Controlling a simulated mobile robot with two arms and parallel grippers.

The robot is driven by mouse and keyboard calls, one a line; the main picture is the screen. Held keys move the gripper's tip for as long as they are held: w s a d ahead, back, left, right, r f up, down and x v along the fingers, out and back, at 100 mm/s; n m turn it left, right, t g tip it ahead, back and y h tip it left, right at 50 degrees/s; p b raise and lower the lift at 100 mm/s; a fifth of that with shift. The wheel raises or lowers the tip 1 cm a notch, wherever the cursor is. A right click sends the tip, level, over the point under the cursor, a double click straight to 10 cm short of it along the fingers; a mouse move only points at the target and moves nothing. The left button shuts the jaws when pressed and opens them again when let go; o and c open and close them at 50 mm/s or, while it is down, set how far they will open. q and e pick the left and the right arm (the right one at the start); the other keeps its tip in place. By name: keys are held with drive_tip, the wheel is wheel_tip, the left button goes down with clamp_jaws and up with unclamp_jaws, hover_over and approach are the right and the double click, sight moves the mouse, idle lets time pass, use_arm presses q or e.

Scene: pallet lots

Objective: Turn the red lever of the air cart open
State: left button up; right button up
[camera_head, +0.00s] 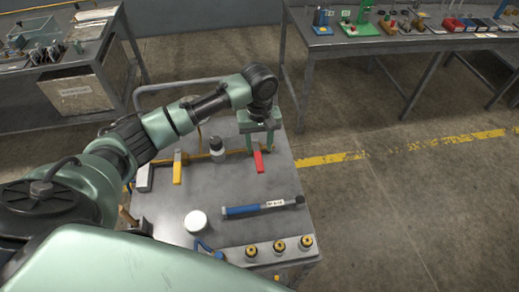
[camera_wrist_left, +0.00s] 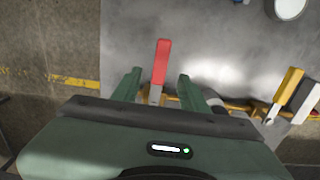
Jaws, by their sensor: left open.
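The red lever (camera_head: 258,161) stands out from a brass-coloured pipe fitting at the far right part of the air cart (camera_head: 180,217). In the left wrist view the red lever (camera_wrist_left: 160,62) points away from the pipe. My left gripper (camera_head: 259,143) is above the lever's pipe end, pointing down. In the left wrist view its open fingers (camera_wrist_left: 157,86) are on either side of the lever, with a gap showing on both sides. Finger depth against the lever is hard to judge. My right gripper is not in view.
A yellow lever (camera_head: 177,167) sits on the same pipe to the left. A dark-and-white cylinder (camera_head: 217,148) stands between them. A blue-handled tool (camera_head: 262,207), a white round thing (camera_head: 196,222) and several yellow-black fittings (camera_head: 279,246) are nearer. A workbench (camera_head: 335,40) stands behind.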

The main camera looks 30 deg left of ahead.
sight(259, 161)
use_arm(q)
drive_tip(key=f, duration=0.2)
drive_tip(key=s+f, duration=0.1)
drive_tip(key=f, duration=0.1)
drive_tip(key=shift+d+p, duration=0.15)
drive_tip(key=shift+p, duration=0.2)
drive_tip(key=shift+w+f, duration=0.2)
drive_tip(key=shift+f, duration=1.15)
clamp_jaws()
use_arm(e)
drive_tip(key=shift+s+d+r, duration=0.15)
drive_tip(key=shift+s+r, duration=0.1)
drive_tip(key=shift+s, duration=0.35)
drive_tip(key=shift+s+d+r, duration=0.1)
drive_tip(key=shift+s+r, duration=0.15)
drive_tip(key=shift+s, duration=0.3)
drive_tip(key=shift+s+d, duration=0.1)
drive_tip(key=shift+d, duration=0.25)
